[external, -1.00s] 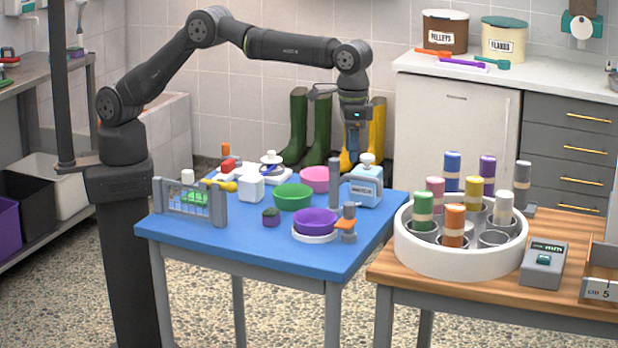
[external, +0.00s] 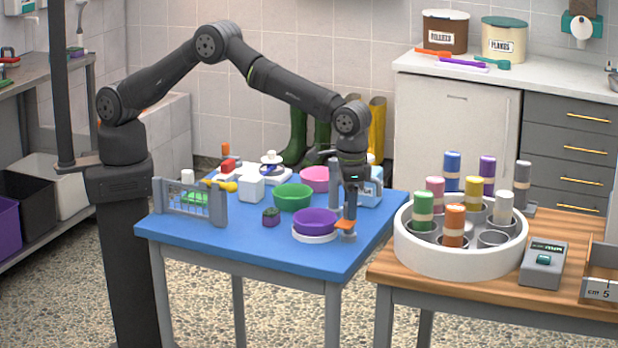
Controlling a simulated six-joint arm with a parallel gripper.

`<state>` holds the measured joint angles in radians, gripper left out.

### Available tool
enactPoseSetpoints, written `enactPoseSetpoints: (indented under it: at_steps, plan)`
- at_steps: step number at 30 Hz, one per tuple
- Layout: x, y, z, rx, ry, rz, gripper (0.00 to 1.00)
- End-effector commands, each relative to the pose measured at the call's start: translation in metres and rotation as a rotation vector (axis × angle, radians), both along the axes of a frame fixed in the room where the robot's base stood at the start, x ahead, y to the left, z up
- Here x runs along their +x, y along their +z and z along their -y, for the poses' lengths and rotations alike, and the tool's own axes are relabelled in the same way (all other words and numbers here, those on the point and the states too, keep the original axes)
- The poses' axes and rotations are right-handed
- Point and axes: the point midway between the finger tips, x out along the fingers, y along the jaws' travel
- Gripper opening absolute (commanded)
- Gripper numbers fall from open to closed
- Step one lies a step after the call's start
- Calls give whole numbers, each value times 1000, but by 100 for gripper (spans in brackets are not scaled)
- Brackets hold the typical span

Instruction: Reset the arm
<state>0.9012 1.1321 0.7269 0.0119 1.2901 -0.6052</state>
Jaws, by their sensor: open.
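My arm reaches across from its column at the left, bent down over the right part of the blue table (external: 215,238). My gripper (external: 350,208) points down and is open. It is just above, or around, a small grey post with an orange part (external: 345,225) at the table's right front; I cannot tell whether it touches. The purple bowl (external: 316,220) on a white base is just left of the gripper. The light blue bottle (external: 370,190) is partly hidden behind the arm.
A green bowl (external: 293,196), a pink bowl (external: 314,178), a white cube (external: 251,188) and a small gate (external: 190,203) stand on the blue table. A white round holder (external: 460,262) with several coloured rolls stands on the wooden table at right. The blue table's front left is clear.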

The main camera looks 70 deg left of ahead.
Motion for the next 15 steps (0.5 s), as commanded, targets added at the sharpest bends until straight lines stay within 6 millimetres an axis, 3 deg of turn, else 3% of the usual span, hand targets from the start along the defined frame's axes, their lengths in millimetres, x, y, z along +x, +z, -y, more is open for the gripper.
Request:
enactPoseSetpoints:
  at_steps: [10, 15]
  plan:
    - [0, 4, 0, 0, -1, 0, 50]
    - [0, 24, 1, -3, 0, 2, 50]
